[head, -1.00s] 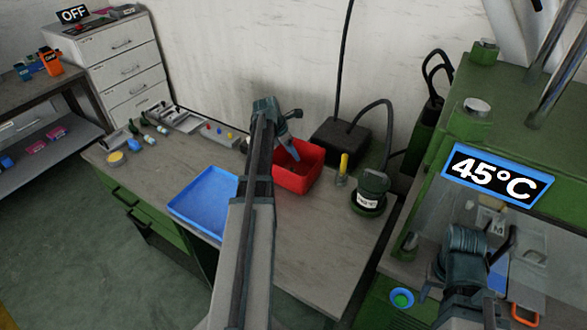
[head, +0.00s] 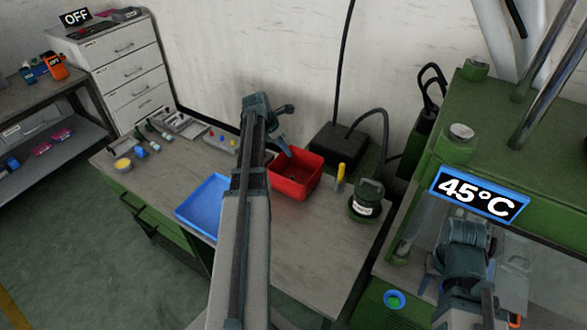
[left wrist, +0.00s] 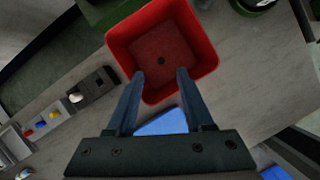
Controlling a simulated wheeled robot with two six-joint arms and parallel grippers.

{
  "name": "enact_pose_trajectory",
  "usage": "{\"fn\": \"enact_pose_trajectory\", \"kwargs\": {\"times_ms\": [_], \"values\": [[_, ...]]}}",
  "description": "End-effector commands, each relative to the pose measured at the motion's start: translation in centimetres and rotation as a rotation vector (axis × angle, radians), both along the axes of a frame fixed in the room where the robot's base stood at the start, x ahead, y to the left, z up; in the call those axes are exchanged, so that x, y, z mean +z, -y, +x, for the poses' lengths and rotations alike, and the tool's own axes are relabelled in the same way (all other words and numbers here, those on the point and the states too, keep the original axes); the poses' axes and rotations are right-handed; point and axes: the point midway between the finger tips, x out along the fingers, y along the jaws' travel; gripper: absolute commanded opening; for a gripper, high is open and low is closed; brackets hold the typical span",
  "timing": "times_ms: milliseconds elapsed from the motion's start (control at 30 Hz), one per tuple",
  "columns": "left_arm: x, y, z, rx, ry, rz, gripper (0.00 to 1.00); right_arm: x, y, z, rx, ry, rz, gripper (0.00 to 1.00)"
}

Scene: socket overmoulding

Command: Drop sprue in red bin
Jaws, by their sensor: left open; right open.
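The red bin (head: 312,184) stands on the workbench; the left wrist view shows its inside and rim (left wrist: 207,59). My left gripper (left wrist: 161,74) is open above the bin's near side, with nothing between its fingers. In the head view the left gripper (head: 286,150) is at the bin's back left edge. A small dark round spot (left wrist: 161,61) shows on the bin floor; I cannot tell if it is the sprue. No other sprue is clearly visible. My right gripper (head: 457,280) is at the press on the right, and its surroundings are partly hidden.
A blue tray (head: 200,206) lies left of the bin, partly behind my left arm. A yellow-handled tool (head: 341,174) and a dark green labelled pot (head: 367,196) stand right of it. The green press (head: 490,130) carries a 45°C sign (head: 478,193). The bench front right is clear.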

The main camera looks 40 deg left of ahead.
Motion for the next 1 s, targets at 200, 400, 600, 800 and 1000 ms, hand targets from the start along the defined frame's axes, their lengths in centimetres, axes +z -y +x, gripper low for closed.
{"fn": "enact_pose_trajectory", "kwargs": {"times_ms": [200, 400, 600, 800, 1000], "values": [[3.9, -0.5, -1.3, 0.001, 0.000, 0.000, 0.52, 3.9, 0.0, 0.0, 0.001, 0.000, 0.000, 0.50], [4.9, -0.7, -1.8, 0.000, 0.001, 0.000, 0.52, 4.9, 0.0, 0.0, 0.001, 0.000, 0.000, 0.50], [4.8, -0.7, -1.9, 0.000, 0.001, 0.000, 0.52, 4.7, 0.0, 0.0, 0.001, 0.000, 0.000, 0.50], [4.8, -0.7, -1.8, 0.000, 0.000, 0.000, 0.52, 4.7, 0.0, 0.0, 0.001, 0.000, 0.000, 0.50], [4.8, -0.7, -1.8, 0.000, 0.000, 0.000, 0.52, 4.8, 0.0, 0.0, 0.001, 0.000, 0.000, 0.50]]}}
